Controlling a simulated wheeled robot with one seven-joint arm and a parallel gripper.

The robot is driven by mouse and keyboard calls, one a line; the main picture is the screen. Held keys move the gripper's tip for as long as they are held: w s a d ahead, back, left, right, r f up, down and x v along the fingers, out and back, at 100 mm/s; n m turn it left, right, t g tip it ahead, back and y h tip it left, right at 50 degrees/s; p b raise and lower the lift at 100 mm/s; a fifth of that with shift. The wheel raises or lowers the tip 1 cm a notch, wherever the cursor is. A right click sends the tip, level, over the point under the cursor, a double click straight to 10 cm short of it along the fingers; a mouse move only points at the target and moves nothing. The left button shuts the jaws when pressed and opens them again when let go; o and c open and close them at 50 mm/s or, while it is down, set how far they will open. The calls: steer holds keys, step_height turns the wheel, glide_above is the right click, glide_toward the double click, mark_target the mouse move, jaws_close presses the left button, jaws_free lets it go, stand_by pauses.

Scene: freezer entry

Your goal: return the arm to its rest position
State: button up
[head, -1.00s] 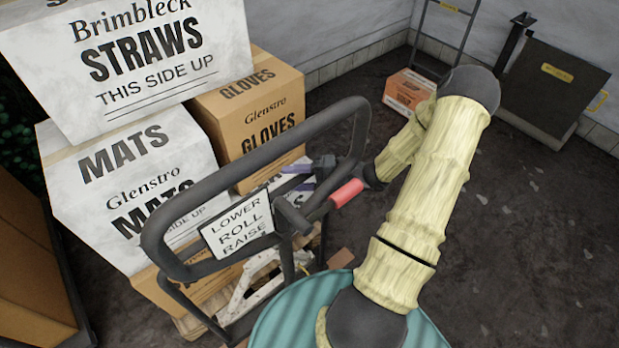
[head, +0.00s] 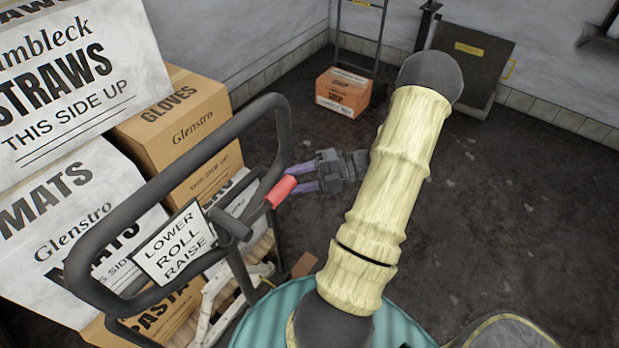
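My gripper (head: 296,179) is at the end of my pale, ridged arm, just right of the pallet jack's handle. Its two purple fingers point left and are apart, with a gap between them. The red grip (head: 281,191) of the handle's lever lies at the fingertips. I cannot tell whether they touch, but the fingers do not look closed on it. My arm is bent, and its upper link (head: 395,170) rises through the middle of the view. Part of the forearm is hidden behind that link.
The black handle (head: 180,185) carries a LOWER/ROLL/RAISE sign (head: 174,243). Stacked cartons, including a gloves box (head: 180,130) and a straws box (head: 75,70), stand at left. A small orange box (head: 342,93) and a dark platform cart (head: 470,62) stand at the back. Floor at right is clear.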

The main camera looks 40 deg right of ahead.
steer(key=v, duration=0.2)
steer(key=shift+s+d, duration=0.2)
steer(key=shift+d, duration=0.1)
stand_by(0.4)
